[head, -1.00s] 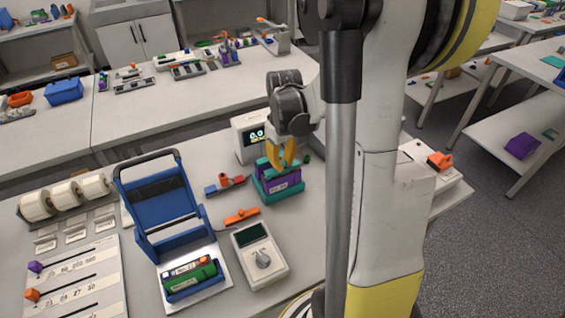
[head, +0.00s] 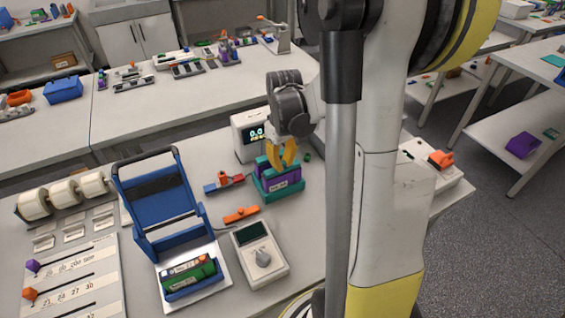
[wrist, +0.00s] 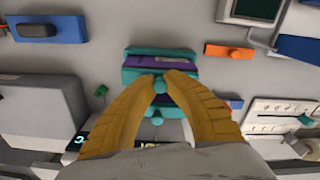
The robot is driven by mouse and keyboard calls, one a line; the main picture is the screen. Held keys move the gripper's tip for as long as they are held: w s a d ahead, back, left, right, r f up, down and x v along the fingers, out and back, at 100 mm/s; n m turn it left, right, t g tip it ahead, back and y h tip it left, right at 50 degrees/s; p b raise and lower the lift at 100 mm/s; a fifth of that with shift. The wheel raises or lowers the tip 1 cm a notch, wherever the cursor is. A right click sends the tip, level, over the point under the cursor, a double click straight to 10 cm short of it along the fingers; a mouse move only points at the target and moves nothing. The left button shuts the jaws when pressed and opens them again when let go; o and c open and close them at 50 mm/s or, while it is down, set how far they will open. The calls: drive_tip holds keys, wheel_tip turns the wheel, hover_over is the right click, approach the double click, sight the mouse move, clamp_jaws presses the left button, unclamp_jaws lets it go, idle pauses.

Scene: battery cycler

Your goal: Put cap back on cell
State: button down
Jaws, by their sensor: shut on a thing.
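A teal cap with a round knob (wrist: 160,87) is between my fingertips, over the cell. My gripper (head: 283,163) points down with its yellow fingers shut on that knob. The fingers hide part of the cap, so I cannot tell whether it touches the cell's top. In the wrist view my gripper (wrist: 160,79) covers the near part of the cell.
A white device with a lit face (head: 244,138) stands close behind the cell. A small green piece (head: 307,156) lies to its right. A blue-and-red piece (head: 224,184), an orange piece (head: 240,215) and a white meter (head: 259,255) are left and in front. A blue frame (head: 160,207) stands farther left.

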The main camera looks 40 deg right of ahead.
idle(0.3)
drive_tip(key=c, duration=0.9)
unclamp_jaws()
drive_tip(key=shift+r, duration=0.1)
drive_tip(key=shift+r+p, duration=2.6)
drive_tip(key=shift+r, duration=0.8)
drive_tip(key=shift+c, duration=0.5)
clamp_jaws()
